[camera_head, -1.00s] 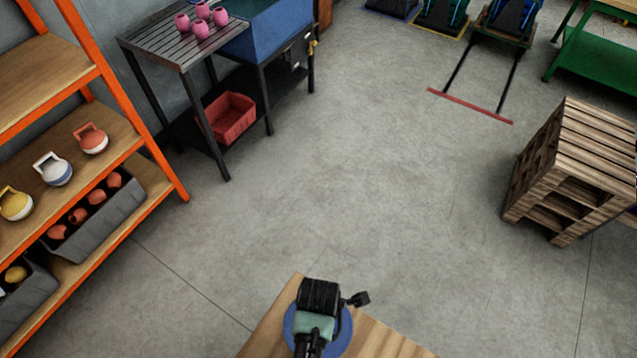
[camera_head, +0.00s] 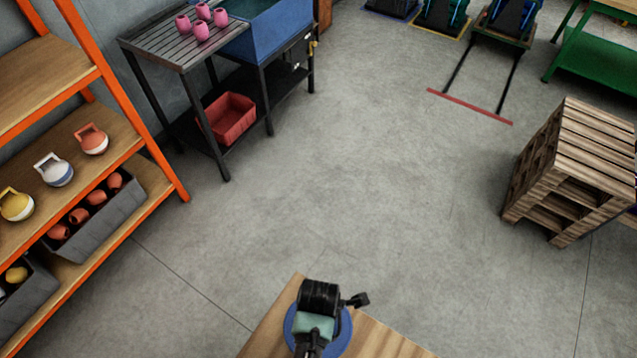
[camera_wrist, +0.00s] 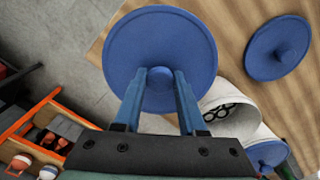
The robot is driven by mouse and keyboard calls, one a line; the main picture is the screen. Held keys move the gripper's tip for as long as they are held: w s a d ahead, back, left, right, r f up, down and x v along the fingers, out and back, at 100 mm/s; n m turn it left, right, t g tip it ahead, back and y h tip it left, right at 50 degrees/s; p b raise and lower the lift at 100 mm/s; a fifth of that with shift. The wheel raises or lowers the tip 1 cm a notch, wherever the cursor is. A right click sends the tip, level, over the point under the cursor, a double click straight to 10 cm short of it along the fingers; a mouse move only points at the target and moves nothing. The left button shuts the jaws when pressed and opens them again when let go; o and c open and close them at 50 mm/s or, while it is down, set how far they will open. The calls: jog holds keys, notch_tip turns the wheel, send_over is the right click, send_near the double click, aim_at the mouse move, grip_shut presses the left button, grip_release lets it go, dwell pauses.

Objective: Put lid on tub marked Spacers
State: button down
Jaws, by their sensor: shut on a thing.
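My gripper (camera_wrist: 160,76) is shut on the knob of a round blue lid (camera_wrist: 158,38) in the wrist view. In the head view the blue rim of this lid (camera_head: 344,334) shows around my gripper (camera_head: 315,328), above the table. Another blue lid (camera_wrist: 278,48) lies loose on the wood.
The wooden table (camera_head: 385,338) carries the tubs. An orange shelf (camera_head: 130,95) with floats stands at left, a sink bench (camera_head: 185,62) behind it, and a pallet stack (camera_head: 580,170) at right. The grey floor (camera_head: 350,170) between them is clear.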

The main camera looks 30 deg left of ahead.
grip_release()
dwell(0.6)
jog(key=shift+r, duration=0.15)
jog(key=shift+r+p, duration=3.4)
jog(key=shift+p, duration=0.15)
grip_shut()
